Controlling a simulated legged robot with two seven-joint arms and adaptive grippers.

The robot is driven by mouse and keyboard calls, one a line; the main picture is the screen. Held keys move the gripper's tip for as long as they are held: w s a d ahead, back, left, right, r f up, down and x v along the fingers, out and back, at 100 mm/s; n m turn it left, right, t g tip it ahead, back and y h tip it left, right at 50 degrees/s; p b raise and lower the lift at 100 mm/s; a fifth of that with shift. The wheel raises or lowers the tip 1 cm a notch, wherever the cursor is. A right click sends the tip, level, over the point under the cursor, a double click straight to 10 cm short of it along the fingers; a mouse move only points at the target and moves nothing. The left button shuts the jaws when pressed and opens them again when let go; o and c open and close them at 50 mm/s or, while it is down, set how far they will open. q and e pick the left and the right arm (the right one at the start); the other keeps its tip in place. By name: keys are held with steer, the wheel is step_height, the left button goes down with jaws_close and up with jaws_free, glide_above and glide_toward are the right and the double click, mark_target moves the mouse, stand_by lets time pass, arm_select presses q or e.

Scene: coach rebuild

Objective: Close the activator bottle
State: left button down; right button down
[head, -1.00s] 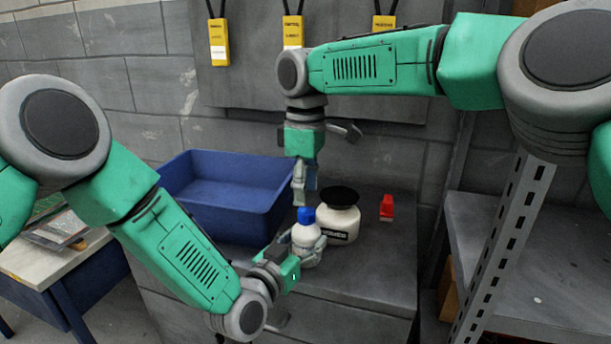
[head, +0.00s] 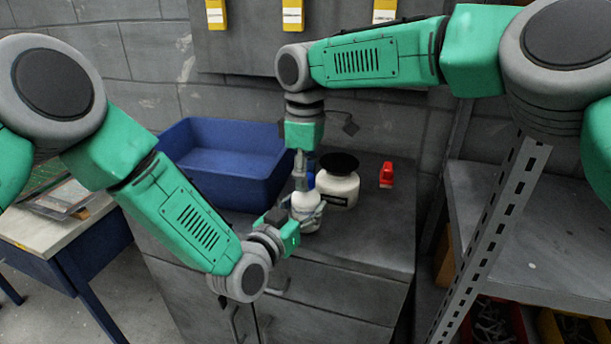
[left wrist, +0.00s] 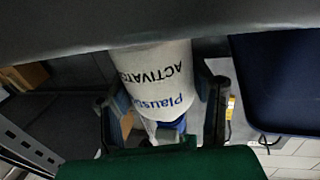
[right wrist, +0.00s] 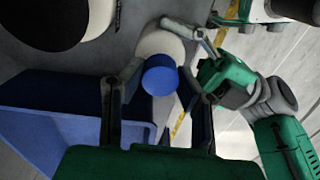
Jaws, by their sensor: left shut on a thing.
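The activator bottle (head: 305,208) is white and stands upright above the grey cabinet top. Its label shows upside down in the left wrist view (left wrist: 160,80). A blue cap (right wrist: 160,76) is at the bottle's top; whether it is seated or loose I cannot tell. My left gripper (head: 305,217) is shut around the bottle's body from the front left. My right gripper (right wrist: 158,80) points down over the bottle, fingers spread on either side of the cap with a gap visible on one side. In the head view my right gripper (head: 299,178) partly hides the cap.
A white jar with a black lid (head: 339,181) stands close behind the bottle at right. A red object (head: 386,175) lies farther right. A blue bin (head: 225,165) stands at left. Metal shelving (head: 490,230) bounds the right side. The cabinet top's front right (head: 375,240) is clear.

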steer(key=shift+w, duration=0.1)
steer(key=c, duration=1.1)
jaws_free()
step_height(320, 180, up, 12)
steer(key=shift+w, duration=0.1)
arm_select(q)
steer(key=c, duration=0.6)
jaws_free()
